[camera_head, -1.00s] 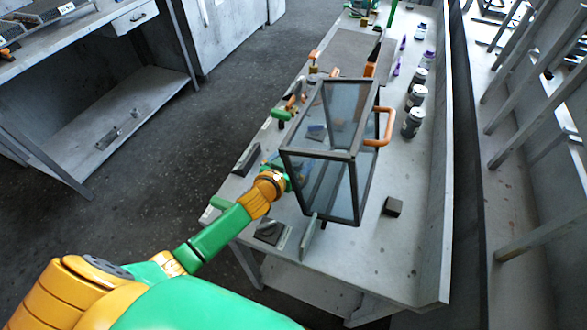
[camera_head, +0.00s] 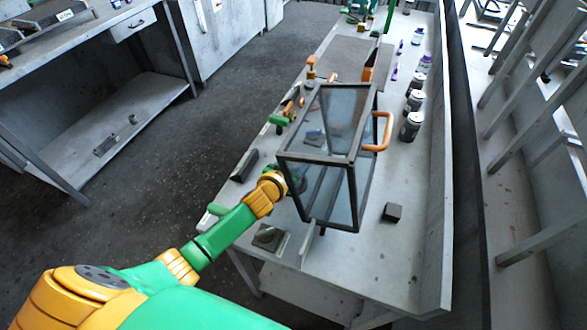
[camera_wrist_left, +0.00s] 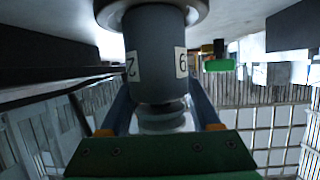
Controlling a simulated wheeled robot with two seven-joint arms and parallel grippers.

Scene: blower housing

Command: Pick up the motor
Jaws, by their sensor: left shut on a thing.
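The motor (camera_wrist_left: 155,55) shows in the left wrist view as a dark grey cylinder with white number labels and a wide pale round part at its top end. My left gripper (camera_wrist_left: 158,92) has one finger on each side of it and is shut on it. In the head view my left gripper (camera_head: 296,180) is at the left side of the glass-sided case, partly hidden by its dark frame. I cannot make out the motor there. My right gripper is not in view.
Several jars (camera_head: 411,126) line the bench's right side. A small dark block (camera_head: 392,212) lies right of the case. Dark blocks lie near the left edge.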

